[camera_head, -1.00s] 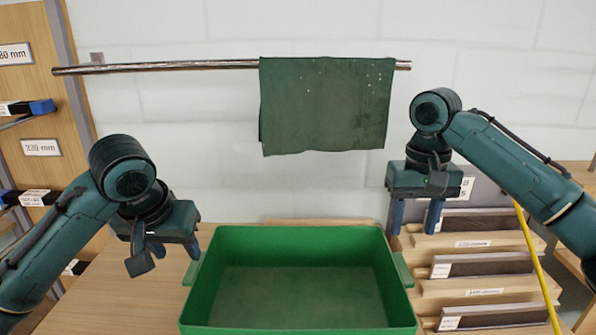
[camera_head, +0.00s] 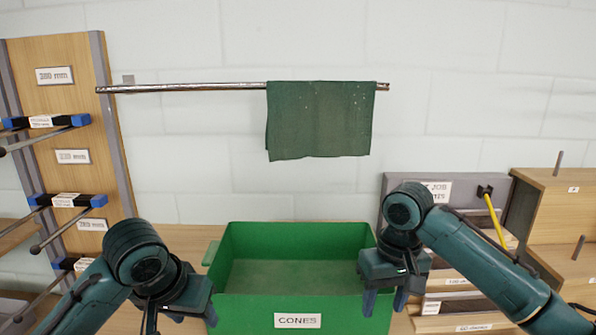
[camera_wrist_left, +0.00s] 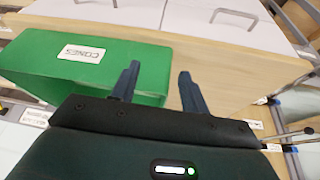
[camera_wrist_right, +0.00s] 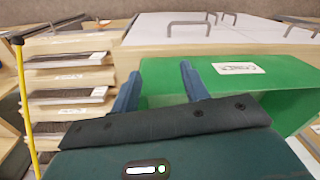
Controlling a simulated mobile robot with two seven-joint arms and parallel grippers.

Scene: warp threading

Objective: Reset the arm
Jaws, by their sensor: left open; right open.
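My left gripper (camera_head: 180,322) is low at the left front of the green bin in the head view, its fingertips mostly cut off by the lower edge. In the left wrist view its two fingers (camera_wrist_left: 158,82) stand apart with nothing between them, beside the green bin (camera_wrist_left: 28,58). My right gripper (camera_head: 384,302) points down at the bin's right front corner in the head view. In the right wrist view its fingers (camera_wrist_right: 160,82) are apart and empty, with the bin on the right. I cannot tell whether either gripper touches the bin.
The bin labelled CONES (camera_head: 240,308) looks empty inside. A green cloth (camera_head: 318,120) hangs on a metal rail (camera_head: 190,88) on the wall. A wooden rack with rods (camera_head: 65,120) stands at left. Labelled shelves (camera_wrist_right: 70,80) and a yellow rod (camera_head: 494,215) are at right.

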